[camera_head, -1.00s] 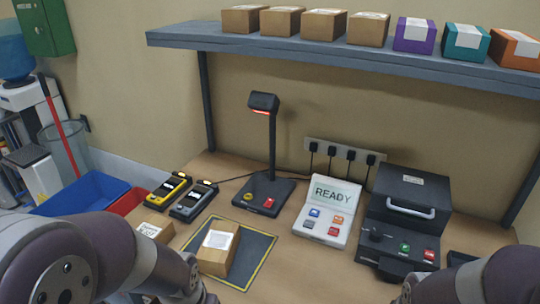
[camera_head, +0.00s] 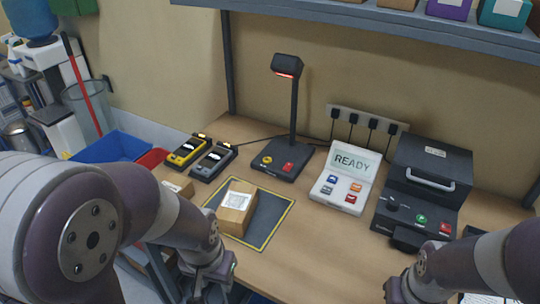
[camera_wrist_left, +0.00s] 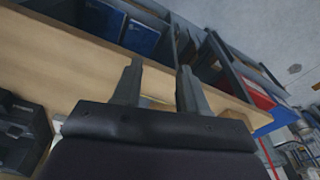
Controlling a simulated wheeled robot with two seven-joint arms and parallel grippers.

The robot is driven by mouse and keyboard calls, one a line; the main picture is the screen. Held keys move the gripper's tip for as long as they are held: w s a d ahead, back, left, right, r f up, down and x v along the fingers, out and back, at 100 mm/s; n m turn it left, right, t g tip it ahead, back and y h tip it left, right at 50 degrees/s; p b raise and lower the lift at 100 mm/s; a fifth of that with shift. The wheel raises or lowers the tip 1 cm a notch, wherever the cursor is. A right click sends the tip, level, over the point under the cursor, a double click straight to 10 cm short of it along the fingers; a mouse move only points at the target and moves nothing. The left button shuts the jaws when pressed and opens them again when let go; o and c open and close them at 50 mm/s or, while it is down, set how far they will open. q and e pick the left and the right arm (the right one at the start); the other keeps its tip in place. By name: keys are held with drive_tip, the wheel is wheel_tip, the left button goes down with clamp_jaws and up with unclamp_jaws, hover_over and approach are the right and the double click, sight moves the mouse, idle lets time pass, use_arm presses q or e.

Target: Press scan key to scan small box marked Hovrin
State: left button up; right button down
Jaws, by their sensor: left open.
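A small brown box (camera_head: 237,207) with a white label lies on the dark yellow-edged mat (camera_head: 270,224); the print on it is too small to read. Behind it stands the black scanner (camera_head: 288,66) on a post, its base bearing a yellow key (camera_head: 267,159) and a red key (camera_head: 288,167). The white terminal (camera_head: 343,183) to the right reads READY and has several coloured keys. My left gripper (camera_head: 212,284) is low at the front edge, below the mat, apart from the box; its spread, empty fingers show in the left wrist view (camera_wrist_left: 160,90). My right gripper's fingers are cut off at the bottom edge.
Another brown box (camera_head: 178,187) is partly behind my left arm. Two handheld devices (camera_head: 187,151) (camera_head: 213,161) lie at the back left. A black machine (camera_head: 425,190) stands at the right. A shelf (camera_head: 370,20) with boxes hangs above.

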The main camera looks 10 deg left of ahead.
idle(0.4)
use_arm(q)
clamp_jaws()
idle(1.6)
